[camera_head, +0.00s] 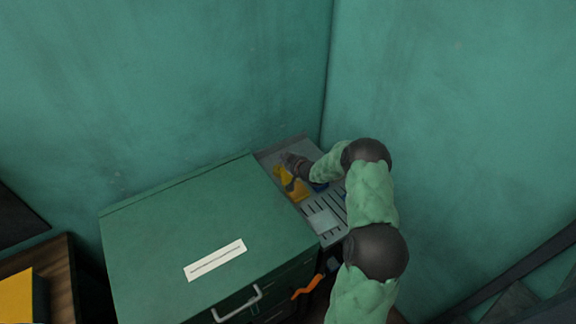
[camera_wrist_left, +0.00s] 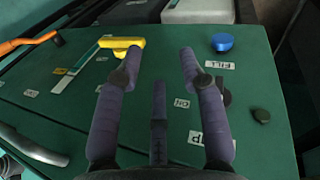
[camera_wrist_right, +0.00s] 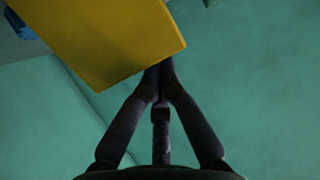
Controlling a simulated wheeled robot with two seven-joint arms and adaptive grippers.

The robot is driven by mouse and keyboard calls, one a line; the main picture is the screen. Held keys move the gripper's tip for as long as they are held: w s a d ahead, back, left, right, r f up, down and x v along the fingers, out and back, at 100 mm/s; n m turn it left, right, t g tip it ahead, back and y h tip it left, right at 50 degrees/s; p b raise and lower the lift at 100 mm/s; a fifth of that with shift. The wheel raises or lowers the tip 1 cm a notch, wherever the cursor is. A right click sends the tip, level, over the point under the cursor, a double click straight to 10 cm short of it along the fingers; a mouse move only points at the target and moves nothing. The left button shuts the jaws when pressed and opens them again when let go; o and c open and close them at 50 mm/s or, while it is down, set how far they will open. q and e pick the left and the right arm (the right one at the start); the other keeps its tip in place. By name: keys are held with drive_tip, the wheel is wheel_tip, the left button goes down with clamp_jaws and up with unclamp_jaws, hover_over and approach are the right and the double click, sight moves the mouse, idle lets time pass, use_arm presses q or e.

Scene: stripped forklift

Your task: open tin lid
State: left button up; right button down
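A yellow object (camera_head: 291,184), possibly the tin, stands on the grey slotted tray beside the cabinet. Its shape is partly hidden by my right arm and gripper. My right gripper (camera_head: 294,166) is at the yellow object's upper side. In the right wrist view, a large flat yellow face (camera_wrist_right: 105,35) fills the upper left, and the fingers of my right gripper (camera_wrist_right: 164,68) come together at its lower corner. Whether they pinch its edge cannot be told. My left gripper (camera_wrist_left: 158,62) is open and empty above a green surface, and is out of the head view.
The green cabinet (camera_head: 180,230) has a white label and handle. The slotted tray (camera_head: 325,222) also holds a blue item (camera_head: 319,187). Green walls close in behind and right. Labels, a yellow-headed tool (camera_wrist_left: 121,43) and a blue cap (camera_wrist_left: 222,42) lie near my left gripper.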

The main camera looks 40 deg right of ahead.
use_arm(q)
drive_tip(key=shift+f, duration=0.5)
use_arm(e)
drive_tip(key=shift+w+d+f, duration=0.1)
drive_tip(key=shift+w, duration=0.3)
